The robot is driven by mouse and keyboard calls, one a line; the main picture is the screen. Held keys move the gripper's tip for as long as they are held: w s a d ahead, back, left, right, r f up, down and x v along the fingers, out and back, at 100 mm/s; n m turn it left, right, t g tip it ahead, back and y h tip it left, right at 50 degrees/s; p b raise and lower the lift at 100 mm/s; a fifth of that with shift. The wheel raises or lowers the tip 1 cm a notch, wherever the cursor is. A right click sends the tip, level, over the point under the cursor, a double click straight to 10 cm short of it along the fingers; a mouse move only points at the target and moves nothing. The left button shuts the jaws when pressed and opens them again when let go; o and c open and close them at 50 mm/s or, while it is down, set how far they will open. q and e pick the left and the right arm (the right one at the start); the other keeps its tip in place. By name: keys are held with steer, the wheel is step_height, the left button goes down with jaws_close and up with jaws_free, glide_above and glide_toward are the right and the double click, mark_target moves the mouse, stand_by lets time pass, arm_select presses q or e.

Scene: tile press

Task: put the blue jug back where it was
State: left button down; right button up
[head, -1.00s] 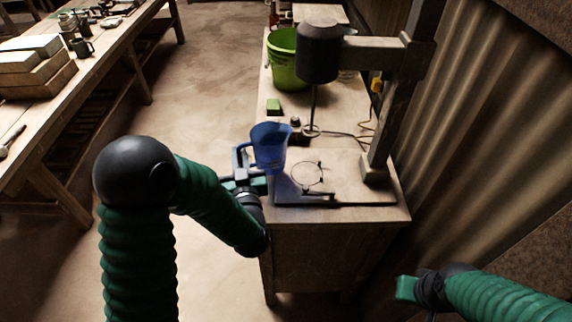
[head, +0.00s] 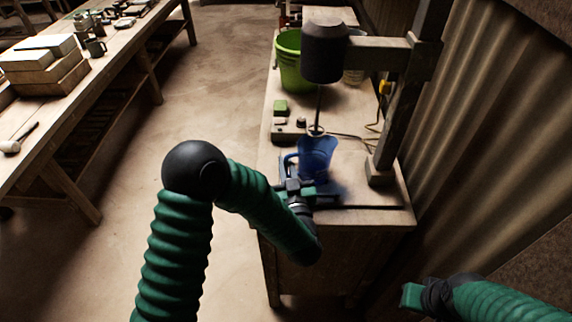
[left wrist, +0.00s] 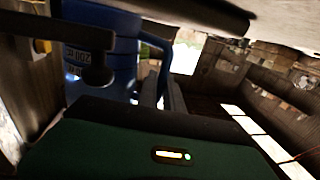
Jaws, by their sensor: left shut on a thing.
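The blue jug (head: 317,156) is upright above the near part of the small bench, just below the mixer's shaft. My left gripper (head: 296,180) is shut on the jug on its left, handle side. The jug also shows in the left wrist view (left wrist: 122,70), close in front of the fingers. I cannot tell whether the jug's base touches the bench. My right gripper (head: 410,296) is at the lower right, away from the bench; its fingers are too unclear to judge.
The mixer head (head: 324,54) hangs from a post (head: 398,110) above the bench (head: 340,220). A green bucket (head: 290,62) and a small green block (head: 281,106) stand farther back. A long table (head: 60,115) runs along the left, with open floor between.

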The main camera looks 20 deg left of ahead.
arm_select(q)
steer(key=c, duration=1.5)
jaws_free()
steer(key=shift+a, duration=0.2)
steer(key=v, duration=1.1)
steer(key=shift+s+d, duration=0.3)
steer(key=shift+s, duration=0.2)
